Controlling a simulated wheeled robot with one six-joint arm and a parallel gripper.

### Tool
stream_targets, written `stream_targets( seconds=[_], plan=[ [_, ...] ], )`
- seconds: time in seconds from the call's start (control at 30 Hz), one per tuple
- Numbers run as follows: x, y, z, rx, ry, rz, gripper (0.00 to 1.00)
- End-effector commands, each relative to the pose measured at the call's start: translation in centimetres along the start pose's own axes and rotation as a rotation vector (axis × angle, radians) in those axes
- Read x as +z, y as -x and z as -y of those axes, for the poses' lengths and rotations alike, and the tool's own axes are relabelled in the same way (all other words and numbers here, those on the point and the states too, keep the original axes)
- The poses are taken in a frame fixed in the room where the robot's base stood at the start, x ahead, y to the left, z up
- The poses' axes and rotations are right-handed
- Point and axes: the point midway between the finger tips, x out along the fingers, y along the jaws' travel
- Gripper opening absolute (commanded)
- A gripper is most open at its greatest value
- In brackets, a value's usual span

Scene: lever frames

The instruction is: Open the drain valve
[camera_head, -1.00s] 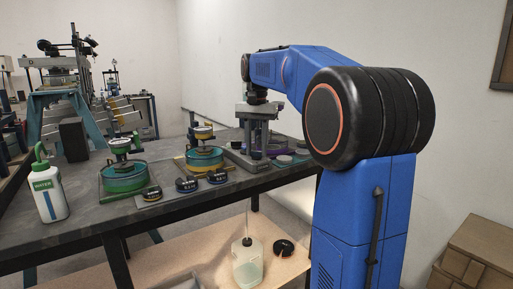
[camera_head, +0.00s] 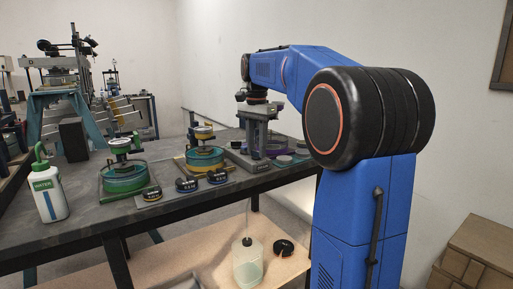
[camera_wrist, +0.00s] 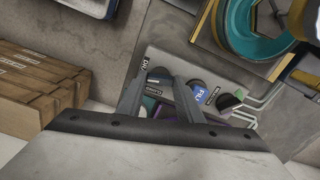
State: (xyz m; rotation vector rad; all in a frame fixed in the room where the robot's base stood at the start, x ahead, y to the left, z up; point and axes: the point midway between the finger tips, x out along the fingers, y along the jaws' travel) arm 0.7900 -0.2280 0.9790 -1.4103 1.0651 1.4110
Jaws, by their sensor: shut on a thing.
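My gripper (camera_wrist: 160,92) comes in from the bottom of the wrist view, with its two grey fingers a little apart. A dark grey rounded knob (camera_wrist: 160,76) shows between the fingertips, beside a white label (camera_wrist: 145,62) of which I can read only "DR". I take this knob to be the drain valve's handle; my gripper is shut on it. The exact contact is hard to see. In the head view my gripper is at the far end of the bench, above a grey metal stand (camera_head: 257,128), and the handle is too small to make out.
Beside the held knob is another dark knob with a blue "FILL" label (camera_wrist: 201,94). A teal ring-shaped vessel (camera_wrist: 235,30) is at the upper right. A green vessel (camera_head: 125,178), a yellow-and-green vessel (camera_head: 205,158) and a water bottle (camera_head: 48,192) stand on the bench. A clear container (camera_head: 248,265) stands below.

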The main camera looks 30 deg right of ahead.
Motion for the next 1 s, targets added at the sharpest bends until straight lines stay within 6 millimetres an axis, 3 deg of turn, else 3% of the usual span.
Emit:
stream_targets(
  seconds=[0.23,0.27,0.3,0.33,0.73,1.0],
  plan=[
    [0.0,0.1,0.0,-0.002,0.001,-0.001,0.1],
    [0.0,0.1,0.0,-0.002,0.001,-0.001,0.4],
    [0.0,0.1,0.0,-0.002,0.001,-0.001,0.49],
    [0.0,0.1,0.0,-0.002,0.001,-0.001,0.52],
    [0.0,0.7,0.0,-0.001,0.001,-0.001,0.52],
    [-0.1,5.1,0.1,-0.003,0.001,-0.002,0.52]
  ],
)
